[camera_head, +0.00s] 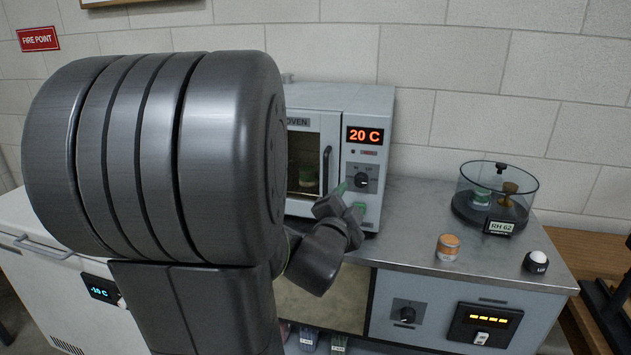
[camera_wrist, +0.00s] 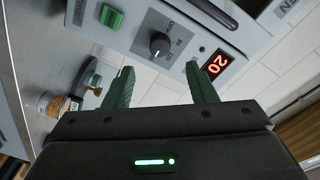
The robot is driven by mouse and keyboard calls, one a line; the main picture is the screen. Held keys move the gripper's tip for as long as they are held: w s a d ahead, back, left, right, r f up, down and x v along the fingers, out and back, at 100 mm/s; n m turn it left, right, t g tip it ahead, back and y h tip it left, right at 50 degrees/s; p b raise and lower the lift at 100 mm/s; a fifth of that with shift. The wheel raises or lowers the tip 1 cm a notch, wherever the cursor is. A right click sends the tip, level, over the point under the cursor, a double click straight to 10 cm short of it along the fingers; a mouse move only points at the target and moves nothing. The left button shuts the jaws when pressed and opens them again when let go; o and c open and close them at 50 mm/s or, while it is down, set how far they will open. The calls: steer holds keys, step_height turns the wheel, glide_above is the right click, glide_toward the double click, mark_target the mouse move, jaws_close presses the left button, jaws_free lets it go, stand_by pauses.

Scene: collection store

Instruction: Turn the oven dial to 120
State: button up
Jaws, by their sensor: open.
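The oven (camera_head: 388,100) stands on the counter with its display (camera_head: 365,136) reading 20 C in red. Its dark round dial (camera_head: 362,180) sits below the display on the front panel. In the wrist view the dial (camera_wrist: 160,45) lies beyond and between my two green fingertips, with a gap to it. My gripper (camera_head: 350,197) is open and empty in front of the panel, just below and left of the dial. The wrist view also shows the display (camera_wrist: 217,66) and a green button (camera_wrist: 110,17) on the panel. My arm hides the oven's left part.
A glass desiccator (camera_head: 497,195) marked RH 62, an orange-lidded jar (camera_head: 448,247) and a white-topped button (camera_head: 537,262) stand on the counter (camera_head: 420,215) to the right. Another dial (camera_head: 408,312) is on the cabinet front below. Counter space between oven and desiccator is clear.

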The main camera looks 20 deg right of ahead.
mark_target(360, 183)
steer(key=p+x, duration=0.1)
steer(key=x, duration=0.7)
steer(key=shift+w+d, duration=0.15)
steer(key=shift+w, duration=0.1)
steer(key=c, duration=1)
steer(key=shift+o, duration=0.2)
